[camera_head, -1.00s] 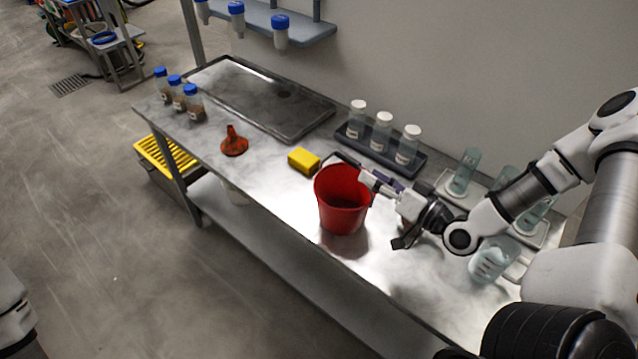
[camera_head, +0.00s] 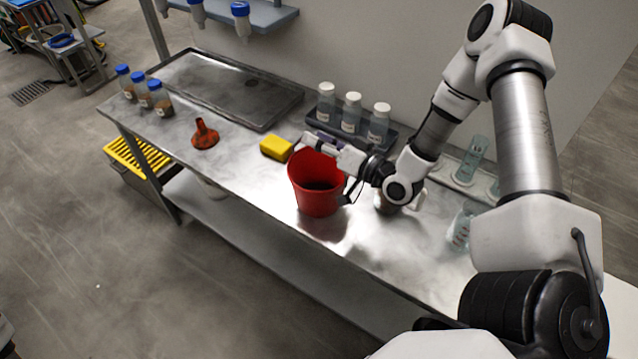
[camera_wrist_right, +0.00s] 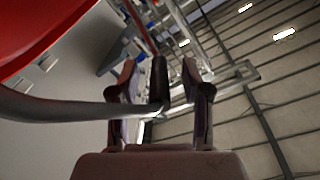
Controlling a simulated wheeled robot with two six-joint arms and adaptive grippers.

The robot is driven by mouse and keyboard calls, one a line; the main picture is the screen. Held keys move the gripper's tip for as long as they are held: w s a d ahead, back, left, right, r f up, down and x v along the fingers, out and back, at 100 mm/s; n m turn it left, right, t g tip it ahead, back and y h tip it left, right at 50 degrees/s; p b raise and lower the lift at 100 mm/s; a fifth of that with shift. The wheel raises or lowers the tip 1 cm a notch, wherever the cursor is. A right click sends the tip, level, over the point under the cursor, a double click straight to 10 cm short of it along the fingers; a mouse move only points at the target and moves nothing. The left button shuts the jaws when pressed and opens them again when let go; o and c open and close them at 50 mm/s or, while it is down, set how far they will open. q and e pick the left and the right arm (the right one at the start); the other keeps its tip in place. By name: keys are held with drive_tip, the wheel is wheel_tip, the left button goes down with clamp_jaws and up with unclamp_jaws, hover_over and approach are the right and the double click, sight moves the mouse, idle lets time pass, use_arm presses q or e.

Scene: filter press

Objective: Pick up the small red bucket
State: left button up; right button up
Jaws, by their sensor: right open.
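The small red bucket (camera_head: 316,197) stands upright on the metal table, with something dark inside. In the right wrist view the bucket (camera_wrist_right: 40,35) fills the upper left. Its grey handle (camera_wrist_right: 60,108) runs across to a black grip (camera_wrist_right: 159,82), which lies between the two fingers of my right gripper (camera_wrist_right: 160,75). The fingers stand apart, with gaps on both sides of the grip. My left gripper is not in view.
White-capped bottles stand in a dark rack (camera_head: 352,138) behind. Glassware (camera_head: 466,165) stands to the right. The table's front edge is close to the bucket.

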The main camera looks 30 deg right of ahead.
drive_tip(key=shift+w, duration=0.1)
clamp_jaws()
